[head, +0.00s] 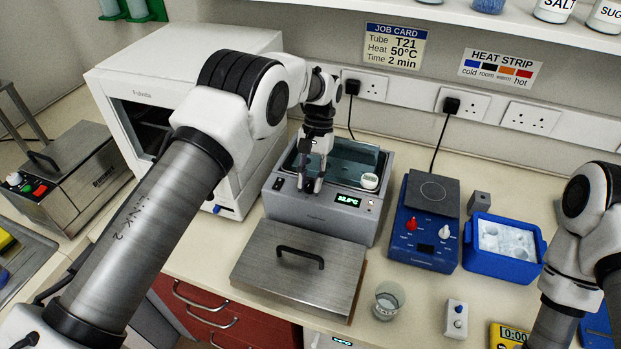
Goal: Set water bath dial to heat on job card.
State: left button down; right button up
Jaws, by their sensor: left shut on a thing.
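The water bath (290,211) is a grey box with an open, water-filled tank, standing at the middle of the bench. Its front panel has a lit green display (348,200); the digits are too small to read surely. My left gripper (312,187) reaches down to the front panel, left of the display. It is shut on the bath's dial, which its fingers mostly hide. The job card (394,46) on the wall reads Tube T21, Heat 50°C, Time 2 min. My right arm comes in at the right edge; its gripper is out of the picture.
A steel lid (300,262) with a black handle lies in front of the bath. A blue hotplate (427,222), a blue ice box (500,249) and a glass beaker (387,301) stand to the right. A white oven-like cabinet (185,80) is behind my left arm.

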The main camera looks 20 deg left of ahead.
pick_arm(q)
jog(key=shift+s+f, duration=0.1)
jog(key=shift+f, duration=0.05)
jog(key=c, duration=0.9)
grip_release()
jog(key=shift+r, duration=0.2)
jog(key=v, duration=1.1)
jog(key=shift+w+r, duration=0.25)
jog(key=shift+w, duration=0.05)
